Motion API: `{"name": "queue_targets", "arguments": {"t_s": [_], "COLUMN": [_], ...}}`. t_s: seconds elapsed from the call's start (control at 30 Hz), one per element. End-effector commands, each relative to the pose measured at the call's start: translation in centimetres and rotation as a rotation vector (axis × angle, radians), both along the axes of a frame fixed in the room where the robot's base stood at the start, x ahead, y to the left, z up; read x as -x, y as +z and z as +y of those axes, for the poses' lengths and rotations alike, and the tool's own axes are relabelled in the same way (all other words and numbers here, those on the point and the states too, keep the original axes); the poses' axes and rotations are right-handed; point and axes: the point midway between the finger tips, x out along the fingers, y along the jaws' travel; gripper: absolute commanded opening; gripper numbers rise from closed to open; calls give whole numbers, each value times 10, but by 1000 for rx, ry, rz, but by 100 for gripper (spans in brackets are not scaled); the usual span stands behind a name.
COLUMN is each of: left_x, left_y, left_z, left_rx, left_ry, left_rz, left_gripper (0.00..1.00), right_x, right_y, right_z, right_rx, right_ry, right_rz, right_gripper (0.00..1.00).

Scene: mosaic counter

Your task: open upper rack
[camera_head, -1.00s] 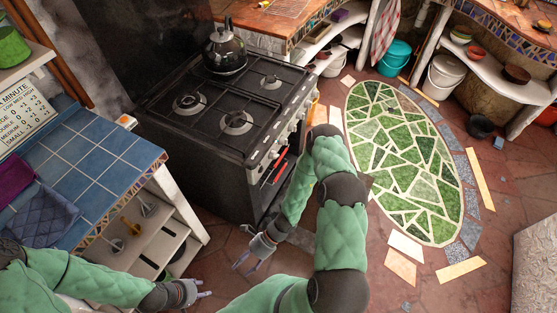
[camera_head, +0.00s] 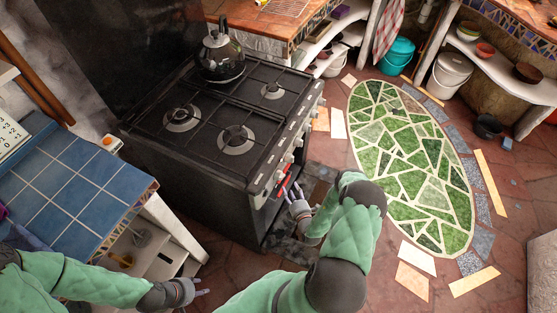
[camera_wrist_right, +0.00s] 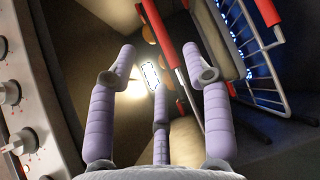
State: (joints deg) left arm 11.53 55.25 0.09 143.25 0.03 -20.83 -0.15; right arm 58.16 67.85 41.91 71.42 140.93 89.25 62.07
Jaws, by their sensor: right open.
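The black stove (camera_head: 215,115) stands at centre-left, with its knobs along the front edge. A red handle (camera_head: 282,188) shows at its front below the knobs. In the right wrist view the oven inside is lit and two red bars show: one (camera_wrist_right: 165,45) just beyond my fingers, another (camera_wrist_right: 268,11) by a blue wire rack (camera_wrist_right: 240,45). Which bar belongs to the upper rack is hard to tell. My right gripper (camera_head: 293,192) is at the oven front beside the red handle; its spread, empty fingers (camera_wrist_right: 150,70) point inward. My left gripper (camera_head: 192,292) is low at the left, away from the stove.
Stove knobs (camera_wrist_right: 15,110) are close on the left in the wrist view. A kettle (camera_head: 221,55) stands on the stove top. A blue-tiled counter (camera_head: 75,190) is at the left. The floor around the green mosaic (camera_head: 412,165) is mostly clear.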

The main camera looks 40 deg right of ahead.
Motion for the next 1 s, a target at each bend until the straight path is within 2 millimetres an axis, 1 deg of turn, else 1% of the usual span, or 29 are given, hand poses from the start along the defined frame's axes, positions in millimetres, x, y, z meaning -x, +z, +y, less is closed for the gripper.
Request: {"name": "queue_targets", "arguments": {"t_s": [0.07,0.13,0.23,0.5,0.7,0.83,1.0], "left_x": [2,3,3,3,3,3,2], "left_y": [0,-1,-5,-21,-31,-34,-35], "left_z": [0,0,0,0,0,0,0], "left_rx": [1,1,1,1,1,1,1], "left_ry": [0,0,0,0,0,-1,0], "left_rz": [4,5,5,5,5,5,4], "left_gripper": [40,40,40,40,40,40,40], "right_x": [2,-1,-11,-55,-83,-94,-99], "right_y": [-1,-2,-4,-11,-16,-17,-17], "right_z": [-2,-4,-7,-21,-30,-34,-36], "right_rx": [-2,-1,0,1,0,1,0], "right_ry": [-12,-15,-14,-12,-12,-12,-13], "right_rz": [0,-3,-4,-5,-4,-3,-2], "right_gripper": [50,50,50,50,50,50,50]}}
